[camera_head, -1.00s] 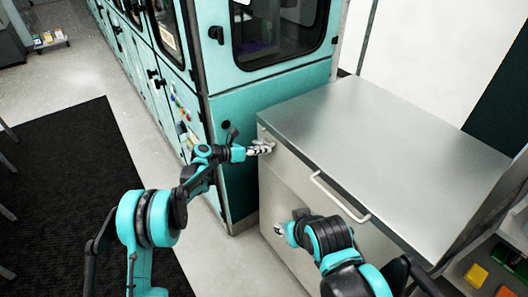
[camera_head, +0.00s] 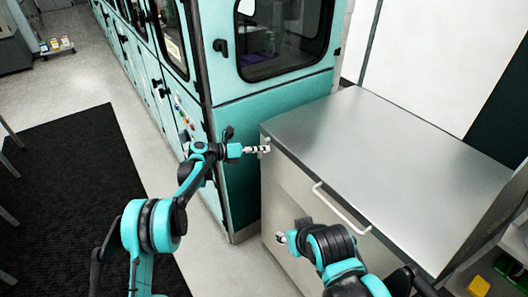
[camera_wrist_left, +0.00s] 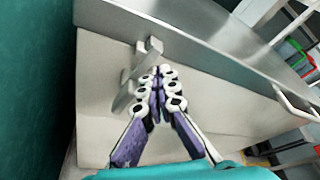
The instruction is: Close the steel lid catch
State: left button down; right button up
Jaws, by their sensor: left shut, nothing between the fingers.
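The steel lid catch (camera_wrist_left: 148,50) sits on the front face of the steel chest, close under the lid (camera_head: 385,165) near its left corner. In the left wrist view a flat lever of the catch slants down and left beside my fingers. The lid lies flat on the chest. My left gripper (camera_head: 262,149) is at the catch, its fingertips (camera_wrist_left: 158,76) shut together with nothing between them, just beside or touching the lever; I cannot tell which. In the head view the gripper hides most of the catch. My right gripper (camera_head: 283,238) is low before the chest front, away from the catch.
A bar handle (camera_head: 342,208) sticks out from the lid's front edge, right of the catch. A teal cabinet (camera_head: 265,110) stands close on the left of the chest. Shelves with coloured bins are at the lower right. The floor before the chest is clear.

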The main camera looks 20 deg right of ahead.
pick_arm(q)
jog(key=shift+w+a+r, duration=0.1)
jog(key=shift+w+r, duration=0.1)
jog(key=shift+w, duration=0.2)
dwell(0.5)
